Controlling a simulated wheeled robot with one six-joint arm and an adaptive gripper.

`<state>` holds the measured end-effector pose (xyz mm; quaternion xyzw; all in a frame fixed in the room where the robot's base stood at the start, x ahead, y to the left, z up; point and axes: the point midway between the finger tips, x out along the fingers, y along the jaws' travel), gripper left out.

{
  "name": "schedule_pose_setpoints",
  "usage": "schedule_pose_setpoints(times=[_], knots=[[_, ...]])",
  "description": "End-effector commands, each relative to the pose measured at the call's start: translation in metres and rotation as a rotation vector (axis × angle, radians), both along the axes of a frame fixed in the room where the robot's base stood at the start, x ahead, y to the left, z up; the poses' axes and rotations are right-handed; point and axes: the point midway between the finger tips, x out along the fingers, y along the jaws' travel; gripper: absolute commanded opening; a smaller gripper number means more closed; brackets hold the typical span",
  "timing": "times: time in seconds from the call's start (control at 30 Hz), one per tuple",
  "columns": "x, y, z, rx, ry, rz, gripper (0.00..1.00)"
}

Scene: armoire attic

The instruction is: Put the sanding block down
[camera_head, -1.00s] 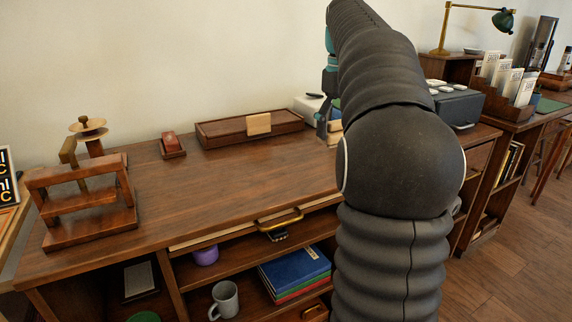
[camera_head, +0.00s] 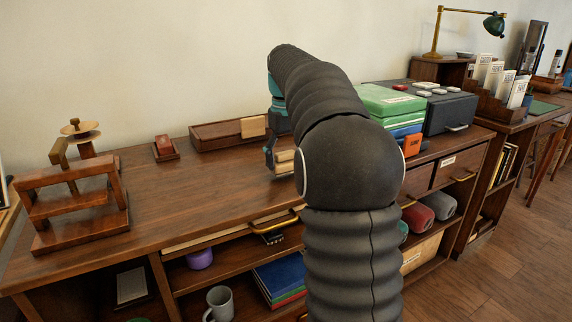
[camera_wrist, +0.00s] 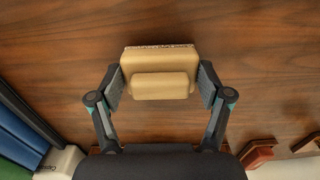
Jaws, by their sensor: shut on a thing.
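The sanding block (camera_wrist: 158,60) is a tan block with a raised grip and a thin speckled layer along its far edge. It sits between the two fingers of my gripper (camera_wrist: 160,84), which is shut on it from both sides. In the head view my gripper (camera_head: 273,158) is over the wooden desk top (camera_head: 200,195), and the block (camera_head: 285,162) shows partly beside my arm, low near the surface. I cannot tell whether it touches the desk.
A wooden tray (camera_head: 212,137) with a tan piece on it and a small red item (camera_head: 164,146) stand at the back. A wooden press (camera_head: 75,200) is at left. Stacked green boxes (camera_head: 390,100) stand right of the arm. The desk's middle is clear.

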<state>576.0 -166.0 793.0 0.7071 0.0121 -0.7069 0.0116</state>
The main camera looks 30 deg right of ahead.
Motion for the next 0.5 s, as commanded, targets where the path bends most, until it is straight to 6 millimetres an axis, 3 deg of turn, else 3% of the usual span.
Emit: schedule_pose_setpoints(times=[0.1,0.47,0.5], knots=[[-0.0005,0.0000,-0.0130,0.000,0.001,0.000,0.50],[-0.0003,-0.0002,-0.0160,0.000,0.000,0.000,0.50],[-0.0002,-0.0003,-0.0156,0.000,-0.001,0.000,0.85]])
